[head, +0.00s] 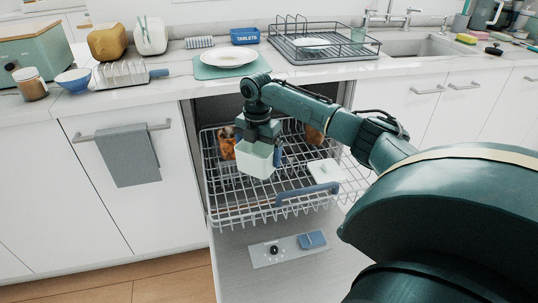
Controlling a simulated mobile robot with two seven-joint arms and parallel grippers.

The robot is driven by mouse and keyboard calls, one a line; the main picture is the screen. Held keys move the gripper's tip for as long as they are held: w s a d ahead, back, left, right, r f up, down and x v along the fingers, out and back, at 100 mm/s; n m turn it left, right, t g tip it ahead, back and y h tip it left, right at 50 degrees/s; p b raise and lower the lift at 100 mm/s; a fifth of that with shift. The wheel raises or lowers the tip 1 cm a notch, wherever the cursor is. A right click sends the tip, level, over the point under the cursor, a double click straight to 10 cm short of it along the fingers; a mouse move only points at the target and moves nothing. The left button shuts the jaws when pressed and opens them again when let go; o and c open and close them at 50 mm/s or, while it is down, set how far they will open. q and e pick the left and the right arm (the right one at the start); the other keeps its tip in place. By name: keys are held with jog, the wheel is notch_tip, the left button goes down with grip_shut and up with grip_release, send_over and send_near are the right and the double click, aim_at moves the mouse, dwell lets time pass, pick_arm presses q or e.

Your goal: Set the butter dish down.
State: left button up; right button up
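My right arm comes in from the right, and its gripper (262,143) points down over the dishwasher rack. It is at the rim of a pale green, box-shaped dish (254,160), which looks like the butter dish, and appears to hold it. The dish looks upright, over the left-middle of the pulled-out rack (240,207). I cannot tell whether its underside touches the wires. The fingertips are partly hidden by the dish and the gripper body. My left gripper is out of view.
The rack holds orange-patterned pieces (226,146) and a pale square piece (326,170) at right. The dishwasher door (240,275) is folded down. On the counter are a white plate (228,57) on a green mat, a blue tablets box (245,36) and a drying rack (320,52).

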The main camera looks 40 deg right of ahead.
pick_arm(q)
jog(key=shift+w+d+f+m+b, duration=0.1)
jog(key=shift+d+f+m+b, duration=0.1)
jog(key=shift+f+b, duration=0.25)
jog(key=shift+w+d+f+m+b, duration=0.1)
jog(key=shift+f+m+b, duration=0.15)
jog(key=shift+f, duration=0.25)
pick_arm(e)
notch_tip(320, 180, down, 8)
jog(key=shift+r, duration=0.1)
jog(key=shift+f, duration=0.2)
jog(key=o, duration=0.8)
jog(key=shift+o, duration=0.2)
jog(key=shift+r, duration=0.15)
